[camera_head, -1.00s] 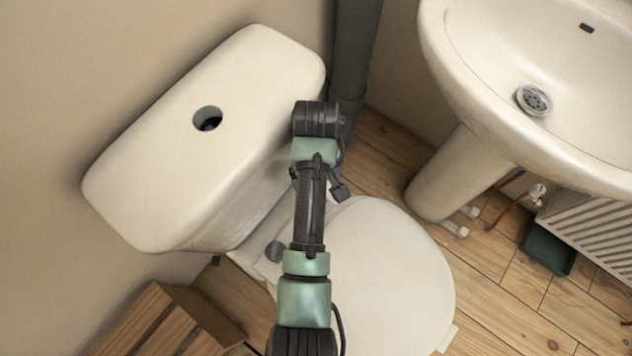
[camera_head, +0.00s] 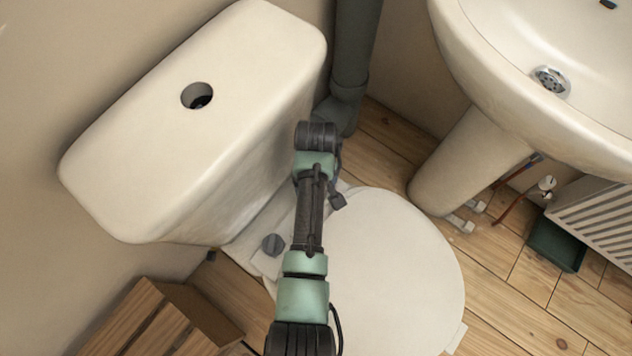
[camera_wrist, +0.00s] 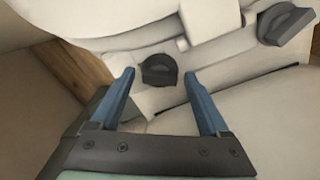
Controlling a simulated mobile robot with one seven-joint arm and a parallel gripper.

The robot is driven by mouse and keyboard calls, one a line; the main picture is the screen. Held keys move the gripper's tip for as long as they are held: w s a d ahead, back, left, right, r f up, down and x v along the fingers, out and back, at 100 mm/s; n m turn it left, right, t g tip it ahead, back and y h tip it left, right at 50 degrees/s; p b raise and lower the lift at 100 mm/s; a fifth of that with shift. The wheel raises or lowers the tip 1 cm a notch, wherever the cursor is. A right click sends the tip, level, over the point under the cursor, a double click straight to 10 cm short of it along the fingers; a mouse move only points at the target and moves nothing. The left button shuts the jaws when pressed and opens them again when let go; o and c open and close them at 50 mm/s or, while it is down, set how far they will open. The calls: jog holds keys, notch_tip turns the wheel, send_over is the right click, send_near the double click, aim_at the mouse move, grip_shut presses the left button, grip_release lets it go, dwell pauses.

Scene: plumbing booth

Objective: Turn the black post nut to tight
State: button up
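In the wrist view, a black nut (camera_wrist: 158,70) with a raised grip bar sits on the white pan behind the seat. My gripper (camera_wrist: 159,76) is open, its two blue fingers apart. Their tips appear on either side of the black nut, with gaps on both sides; I cannot tell how far above it they are. A second, greyer nut (camera_wrist: 286,23) sits at the upper right. In the head view, one dark grey nut (camera_head: 271,244) shows left of my arm; I cannot tell which of the two it is. My arm hides the fingers there.
The white cistern (camera_head: 200,150) stands behind the pan, and the closed toilet lid (camera_head: 395,270) lies in front. A grey pipe (camera_head: 357,50), a basin (camera_head: 480,60) with pedestal and a radiator (camera_head: 605,205) are to the right. A wooden crate (camera_head: 155,320) is at lower left.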

grip_shut()
jog(key=shift+r+m+p, duration=0.1)
jog(key=shift+m+p, duration=0.2)
jog(key=shift+p, duration=0.05)
jog(key=m+p, duration=0.3)
jog(key=shift+r, duration=0.1)
jog(key=m+p, duration=0.2)
jog(key=m, duration=0.2)
jog(key=shift+m+p, duration=0.4)
jog(key=m+p, duration=0.1)
jog(key=m, duration=0.3)
jog(key=shift+m+p, duration=0.3)
jog(key=m, duration=0.2)
jog(key=m+p, duration=0.1)
jog(key=m, duration=0.1)
jog(key=shift+d+f+m, duration=0.1)
jog(key=shift+f+m, duration=0.1)
jog(key=shift+m, duration=0.2)
